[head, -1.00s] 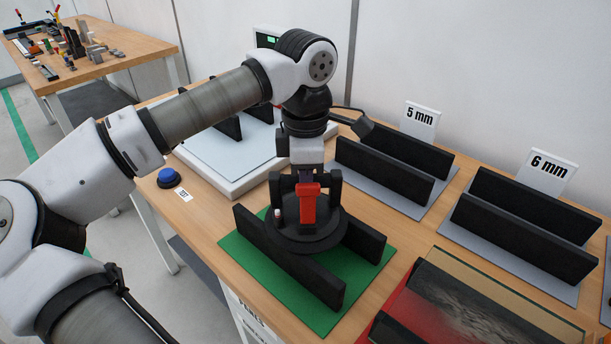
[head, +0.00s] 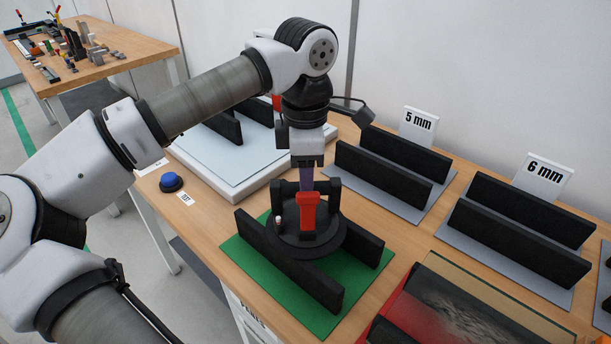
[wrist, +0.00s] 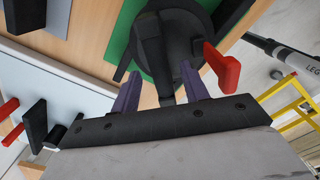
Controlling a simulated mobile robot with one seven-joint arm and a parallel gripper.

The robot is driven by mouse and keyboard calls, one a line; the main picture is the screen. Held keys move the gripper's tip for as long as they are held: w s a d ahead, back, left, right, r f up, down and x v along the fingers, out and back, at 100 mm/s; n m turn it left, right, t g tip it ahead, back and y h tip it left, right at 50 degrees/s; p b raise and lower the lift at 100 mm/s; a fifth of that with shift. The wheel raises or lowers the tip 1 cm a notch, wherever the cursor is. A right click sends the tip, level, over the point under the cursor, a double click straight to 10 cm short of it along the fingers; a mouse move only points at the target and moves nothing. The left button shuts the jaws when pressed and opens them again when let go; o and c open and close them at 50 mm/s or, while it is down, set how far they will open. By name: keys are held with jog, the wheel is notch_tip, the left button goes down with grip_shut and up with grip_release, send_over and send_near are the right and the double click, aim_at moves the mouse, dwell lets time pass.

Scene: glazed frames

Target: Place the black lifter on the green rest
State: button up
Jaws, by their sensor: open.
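The black lifter (head: 322,240), a round disc with a raised handle and a red lever (head: 308,212), sits level across the two black bars of the green rest (head: 368,284). My gripper (head: 307,185) is upright just above the lifter's handle, its jaws open. In the wrist view the purple fingers of my gripper (wrist: 160,85) are spread apart, with the lifter's handle (wrist: 154,55) between and beyond them. The red lever also shows in the wrist view (wrist: 222,67). The lever and my gripper hide part of the handle in the head view.
A red-edged tray (head: 470,310) is at the front right.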

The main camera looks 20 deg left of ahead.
notch_tip(320, 180, up, 9)
jog(key=p, duration=0.5)
jog(key=shift+d, duration=0.1)
